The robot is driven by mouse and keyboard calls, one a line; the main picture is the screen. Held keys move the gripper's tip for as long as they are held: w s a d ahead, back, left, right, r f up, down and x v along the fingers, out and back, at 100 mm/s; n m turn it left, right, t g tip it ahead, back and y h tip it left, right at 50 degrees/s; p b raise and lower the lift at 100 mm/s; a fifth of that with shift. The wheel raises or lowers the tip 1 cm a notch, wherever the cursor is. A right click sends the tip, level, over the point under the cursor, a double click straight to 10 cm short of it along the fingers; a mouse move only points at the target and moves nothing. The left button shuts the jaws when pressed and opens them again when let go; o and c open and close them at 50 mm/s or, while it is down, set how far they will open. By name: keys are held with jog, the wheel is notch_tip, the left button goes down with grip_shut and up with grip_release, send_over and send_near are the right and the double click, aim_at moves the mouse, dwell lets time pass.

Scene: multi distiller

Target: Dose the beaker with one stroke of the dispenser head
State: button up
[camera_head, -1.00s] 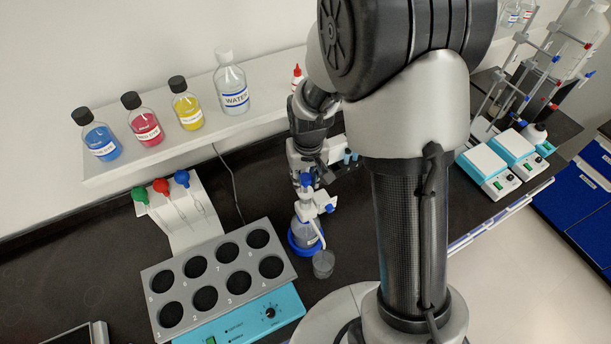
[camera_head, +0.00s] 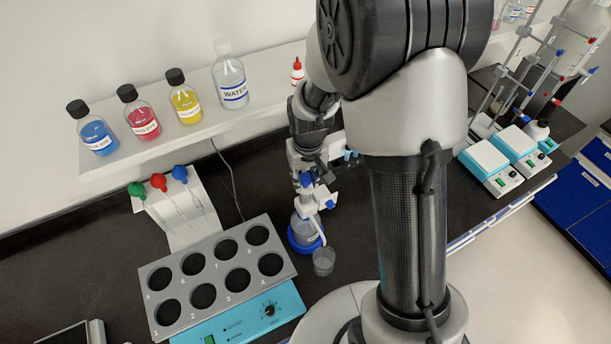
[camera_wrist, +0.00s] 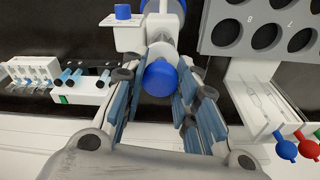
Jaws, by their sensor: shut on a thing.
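The dispenser (camera_head: 306,232) is a clear bottle with a white head and a blue ring round its base; it stands upright on the black bench. Its blue knob (camera_head: 306,180) also shows in the wrist view (camera_wrist: 160,78). My gripper (camera_wrist: 162,84) is shut on the dispenser head at this knob, with a finger on either side. In the head view my gripper (camera_head: 305,168) is at the top of the dispenser, partly hidden by my wrist. The small clear beaker (camera_head: 323,262) stands beside the bottle's base, near the spout; its content is hard to tell.
A grey rack with several round holes (camera_head: 210,305) on a teal unit stands close on the left. A white holder with coloured-knob tools (camera_head: 178,215) is behind it. A shelf carries dye bottles and a water bottle (camera_head: 232,85). Teal-topped stirrers (camera_head: 487,165) stand right.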

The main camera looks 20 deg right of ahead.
jog(key=shift+f, duration=0.35)
jog(key=o, duration=1.1)
jog(key=r, duration=0.4)
jog(key=s+r, duration=0.1)
jog(key=r, duration=0.7)
jog(key=shift+s, duration=0.2)
